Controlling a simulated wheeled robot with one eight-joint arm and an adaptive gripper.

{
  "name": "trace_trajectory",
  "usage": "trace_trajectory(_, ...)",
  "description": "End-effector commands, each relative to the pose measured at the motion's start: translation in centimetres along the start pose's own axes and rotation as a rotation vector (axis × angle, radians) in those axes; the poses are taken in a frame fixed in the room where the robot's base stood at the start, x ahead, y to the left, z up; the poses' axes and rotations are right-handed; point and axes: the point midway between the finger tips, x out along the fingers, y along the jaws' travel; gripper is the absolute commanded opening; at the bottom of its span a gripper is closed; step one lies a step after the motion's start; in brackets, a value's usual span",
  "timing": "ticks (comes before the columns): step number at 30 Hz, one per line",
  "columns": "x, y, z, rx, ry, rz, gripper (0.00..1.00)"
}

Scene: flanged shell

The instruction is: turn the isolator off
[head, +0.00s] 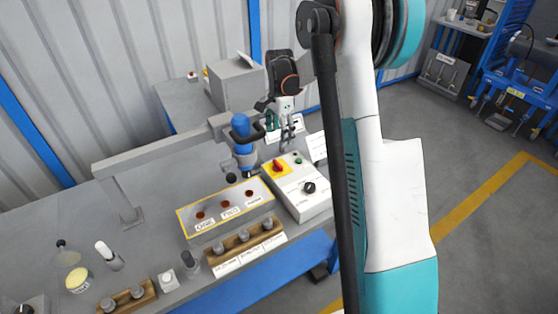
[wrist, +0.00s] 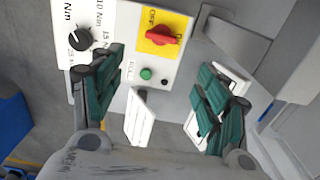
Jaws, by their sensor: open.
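The isolator is a red rotary handle on a yellow plate, on the top face of a white control box (head: 301,188). The isolator (head: 278,167) is near the box's upper left corner in the head view. In the wrist view the red handle (wrist: 160,37) lies roughly crosswise, just beyond the fingers; small lettering beside it is hard to read. My gripper (head: 281,122) is above and behind the box in the head view. In the wrist view its green-padded fingers (wrist: 163,75) are spread apart with nothing gripped, and the isolator is apart from them.
A green button (wrist: 146,74) and a black dial (wrist: 79,38) share the box face. A yellow-edged panel (head: 228,208) with several red-brown spots is left of the box. A grey rail (head: 165,147) runs behind.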

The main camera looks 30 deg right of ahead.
Motion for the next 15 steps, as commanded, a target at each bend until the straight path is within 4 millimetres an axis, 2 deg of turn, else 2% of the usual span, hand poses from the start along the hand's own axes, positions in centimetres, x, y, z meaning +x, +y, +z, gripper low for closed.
trace_trajectory(5,2.4,0.0,0.1,-0.001,0.0,0.0,0.68)
trace_trajectory(15,9.0,0.0,0.1,-0.002,0.001,-0.002,0.68)
